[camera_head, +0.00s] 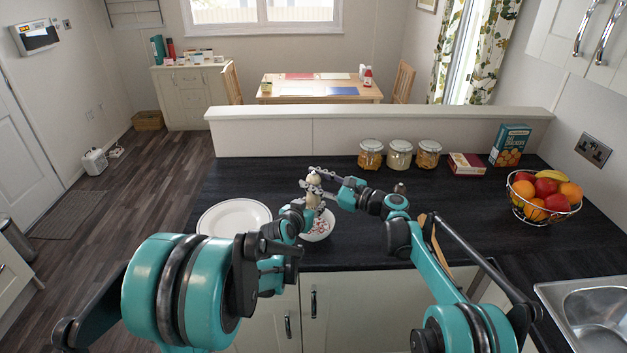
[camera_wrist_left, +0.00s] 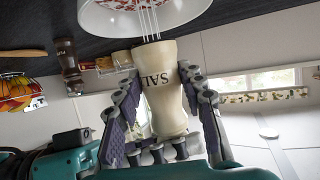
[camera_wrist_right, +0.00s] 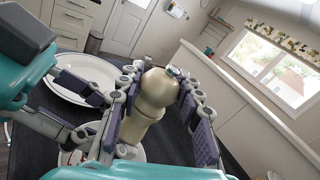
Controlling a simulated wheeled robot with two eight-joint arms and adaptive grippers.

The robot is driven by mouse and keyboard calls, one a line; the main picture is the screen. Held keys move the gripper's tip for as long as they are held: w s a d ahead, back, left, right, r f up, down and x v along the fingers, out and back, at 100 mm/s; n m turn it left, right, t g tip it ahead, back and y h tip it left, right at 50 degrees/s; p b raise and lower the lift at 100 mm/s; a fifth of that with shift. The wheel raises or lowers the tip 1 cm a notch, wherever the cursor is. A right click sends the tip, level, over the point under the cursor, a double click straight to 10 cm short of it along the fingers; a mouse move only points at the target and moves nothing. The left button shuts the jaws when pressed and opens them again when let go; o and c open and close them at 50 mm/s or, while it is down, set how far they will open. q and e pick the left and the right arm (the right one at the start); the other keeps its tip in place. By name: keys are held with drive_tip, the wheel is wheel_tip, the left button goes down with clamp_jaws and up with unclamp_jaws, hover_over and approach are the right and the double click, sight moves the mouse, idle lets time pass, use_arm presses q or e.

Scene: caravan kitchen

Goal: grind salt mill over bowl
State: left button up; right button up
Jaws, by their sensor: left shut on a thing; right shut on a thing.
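The cream salt mill (camera_head: 314,197) is held upright above the white bowl (camera_head: 320,232), which holds red and pale contents. My left gripper (camera_head: 312,206) is shut around the mill's body; the left wrist view shows the mill's lettering (camera_wrist_left: 158,78) between the fingers. My right gripper (camera_head: 318,181) is shut on the mill's rounded top (camera_wrist_right: 158,88). In the left wrist view, thin white streaks run between the mill's bottom and the bowl (camera_wrist_left: 110,18). The bowl is partly hidden by the mill and grippers in the right wrist view.
A white plate (camera_head: 234,216) lies left of the bowl. A dark pepper mill (camera_head: 400,188) stands to the right, near my right arm. Several jars (camera_head: 399,154), boxes and a fruit basket (camera_head: 544,197) stand farther back and right. The middle right counter is mostly clear.

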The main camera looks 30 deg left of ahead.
sight(313, 172)
drive_tip(key=shift+a+m+t, duration=0.1)
drive_tip(key=shift+m+t, duration=0.2)
drive_tip(key=shift+t, duration=0.1)
drive_tip(key=m+t+h, duration=0.1)
drive_tip(key=m+t, duration=0.2)
drive_tip(key=t, duration=0.1)
drive_tip(key=shift+s+t, duration=0.15)
drive_tip(key=shift+t, duration=0.25)
drive_tip(key=shift+m+t+h, duration=1)
drive_tip(key=shift+m+t, duration=0.1)
drive_tip(key=shift+t, duration=0.7)
drive_tip(key=o, duration=1.2)
wheel_tip(313, 172, up, 10)
drive_tip(key=shift+r, duration=0.1)
